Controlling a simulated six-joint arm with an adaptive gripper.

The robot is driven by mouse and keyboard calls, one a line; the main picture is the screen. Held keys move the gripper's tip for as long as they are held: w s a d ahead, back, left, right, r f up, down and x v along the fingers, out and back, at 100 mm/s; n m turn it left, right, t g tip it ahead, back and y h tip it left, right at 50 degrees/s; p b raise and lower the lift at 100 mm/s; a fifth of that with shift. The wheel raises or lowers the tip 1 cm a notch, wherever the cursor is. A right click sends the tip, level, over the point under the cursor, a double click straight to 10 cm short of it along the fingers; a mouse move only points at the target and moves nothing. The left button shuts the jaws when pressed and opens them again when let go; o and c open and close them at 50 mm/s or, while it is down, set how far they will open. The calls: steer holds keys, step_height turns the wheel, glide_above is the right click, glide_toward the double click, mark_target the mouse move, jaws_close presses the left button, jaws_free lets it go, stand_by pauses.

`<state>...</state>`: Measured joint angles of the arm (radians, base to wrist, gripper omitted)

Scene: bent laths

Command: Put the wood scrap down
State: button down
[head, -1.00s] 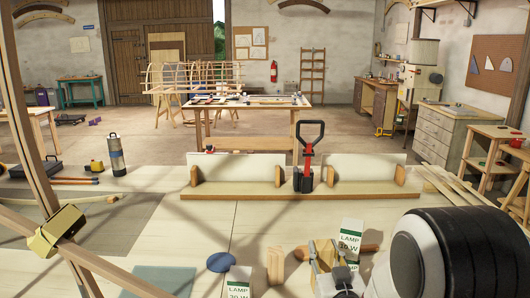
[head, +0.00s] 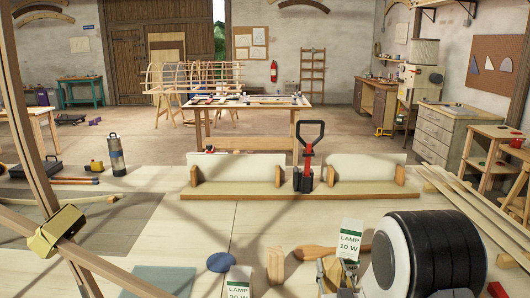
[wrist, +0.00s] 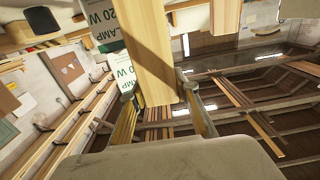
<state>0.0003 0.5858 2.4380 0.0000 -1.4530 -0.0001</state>
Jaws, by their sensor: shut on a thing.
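The wood scrap (wrist: 152,45) is a pale, flat-sided length of wood. In the wrist view it sits between the two fingers of my gripper (wrist: 157,88), which is shut on it. In the head view my gripper (head: 332,274) is low at the bottom, right of centre, largely hidden by my arm. I cannot clearly make out the scrap there. The bench top (head: 190,235) spreads beneath; whether the scrap touches it cannot be told.
A 10 W lamp box (head: 350,242) and a brown rounded wooden handle (head: 315,253) are close to my gripper. Left of it are a pale wooden piece (head: 275,264), a 20 W lamp box (head: 239,284) and a blue disc (head: 221,262). The bench's middle left is free.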

steer(key=shift+r, duration=6.8)
steer(key=w+a+n+y, duration=0.1)
steer(key=w+a+y, duration=0.1)
steer(key=w+a, duration=0.6)
steer(key=w+a+n+y, duration=0.2)
steer(key=w+a, duration=0.3)
steer(key=a, duration=0.6)
steer(key=w+a+n+g+y, duration=0.1)
steer(key=w+a+n+y, duration=0.2)
steer(key=a, duration=1.3)
steer(key=shift+m, duration=0.7)
steer(key=shift+w+f, duration=0.15)
steer(key=shift+f, duration=1.1)
steer(key=shift+w+f, duration=0.15)
steer(key=shift+f, duration=1.05)
step_height(320, 180, down, 6)
steer(key=shift+f, duration=0.15)
